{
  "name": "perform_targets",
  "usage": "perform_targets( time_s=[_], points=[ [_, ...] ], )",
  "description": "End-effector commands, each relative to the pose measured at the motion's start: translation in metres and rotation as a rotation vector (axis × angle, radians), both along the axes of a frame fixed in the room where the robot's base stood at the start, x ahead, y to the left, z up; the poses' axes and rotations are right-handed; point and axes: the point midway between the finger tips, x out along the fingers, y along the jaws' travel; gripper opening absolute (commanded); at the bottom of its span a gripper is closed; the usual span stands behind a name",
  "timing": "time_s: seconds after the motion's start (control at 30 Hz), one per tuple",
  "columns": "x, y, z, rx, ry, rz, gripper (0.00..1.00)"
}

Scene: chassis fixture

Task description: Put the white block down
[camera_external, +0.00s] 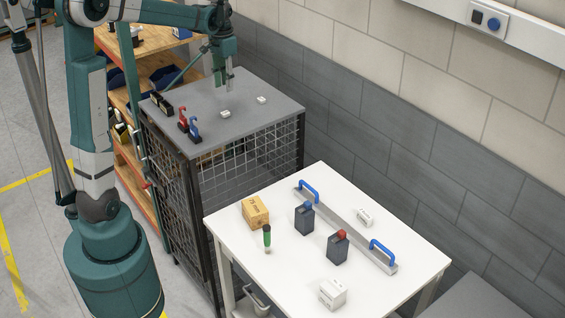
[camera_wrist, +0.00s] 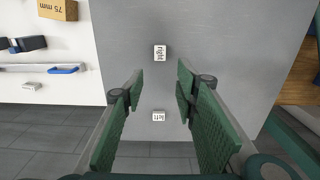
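Two small white blocks lie on the grey top of the mesh cage (camera_external: 275,118). One is labelled "left" (camera_wrist: 158,116) and the other "right" (camera_wrist: 160,52) in the wrist view. The external view shows them as a nearer block (camera_external: 225,114) and a farther block (camera_external: 262,99); their labels are too small to read there. The "left" block shows in the gap between the fingers.
Black, red and blue items (camera_external: 187,124) stand along the cage top's left edge. The white table (camera_external: 300,270) holds a yellow box (camera_external: 255,212), two dark bottles, a blue-handled bar (camera_external: 345,228), a green-capped item and white boxes (camera_external: 333,293). A wall runs behind.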

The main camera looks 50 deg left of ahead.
Motion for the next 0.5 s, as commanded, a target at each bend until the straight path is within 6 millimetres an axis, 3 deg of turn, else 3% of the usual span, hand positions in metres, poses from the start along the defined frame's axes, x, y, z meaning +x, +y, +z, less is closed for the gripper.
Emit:
perform_targets(
  time_s=[0.5],
  points=[
    [-0.0014,-0.0033,0.0014,0.002,-0.004,0.0,0.3]
  ],
)
